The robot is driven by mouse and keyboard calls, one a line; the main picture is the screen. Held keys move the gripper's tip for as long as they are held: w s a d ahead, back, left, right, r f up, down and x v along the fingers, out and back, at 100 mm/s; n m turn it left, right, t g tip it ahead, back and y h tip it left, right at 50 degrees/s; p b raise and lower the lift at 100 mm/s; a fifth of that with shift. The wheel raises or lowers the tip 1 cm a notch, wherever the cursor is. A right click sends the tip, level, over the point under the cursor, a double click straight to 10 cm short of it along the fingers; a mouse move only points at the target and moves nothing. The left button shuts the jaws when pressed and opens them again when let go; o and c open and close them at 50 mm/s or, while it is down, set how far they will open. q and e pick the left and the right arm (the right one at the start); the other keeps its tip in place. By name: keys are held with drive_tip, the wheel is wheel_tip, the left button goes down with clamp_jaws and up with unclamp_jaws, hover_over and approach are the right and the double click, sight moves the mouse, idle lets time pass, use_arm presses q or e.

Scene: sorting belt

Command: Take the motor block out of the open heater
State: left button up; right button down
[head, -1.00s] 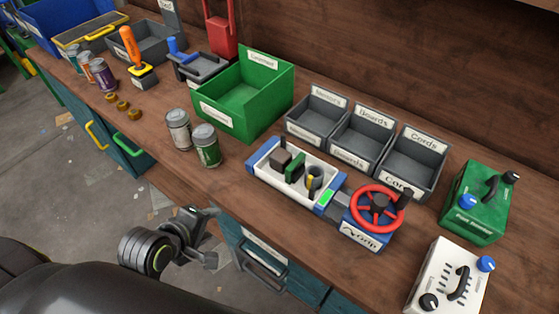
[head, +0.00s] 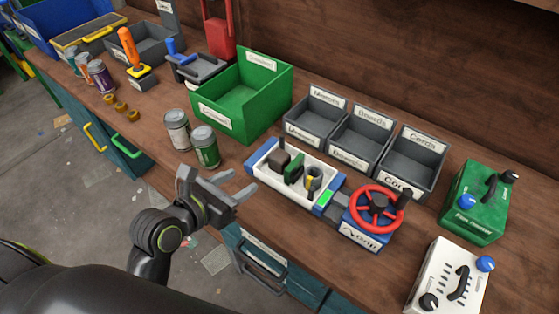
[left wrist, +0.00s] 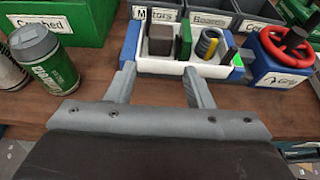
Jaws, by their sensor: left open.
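The open heater (head: 262,184) is a white shell with blue ends on the bench, held beside a blue clamp with a red wheel (head: 376,208). The motor block (head: 279,160), a brown-grey cube, sits in its left part. Beside it stand a green board (head: 293,169) and a grey coiled part (head: 314,177). My left gripper (head: 238,184) is open and empty, at the heater's front left. In the left wrist view the motor block (left wrist: 160,41) lies ahead, between the lines of the two fingers (left wrist: 158,72). My right gripper is not in view.
Grey bins labelled Motors (head: 290,129), Boards (head: 334,151) and Cords (head: 395,181) stand empty behind the heater. A large green bin (head: 212,121) and two cans (head: 205,148) stand to the left. A green heater (head: 470,222) and a white one (head: 420,289) stand at right.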

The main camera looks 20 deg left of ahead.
use_arm(q)
drive_tip(key=b, duration=0.1)
approach(279, 156)
drive_tip(key=x, duration=0.2)
drive_tip(key=f+x, duration=0.1)
drive_tip(key=x, duration=0.2)
drive_tip(key=shift+s+a, duration=0.15)
drive_tip(key=shift+r+x, duration=0.2)
drive_tip(key=shift+x, duration=1.2)
drive_tip(key=shift+r+x, duration=0.2)
drive_tip(key=shift+x, duration=1.15)
drive_tip(key=shift+r, duration=0.1)
drive_tip(key=c, duration=0.8)
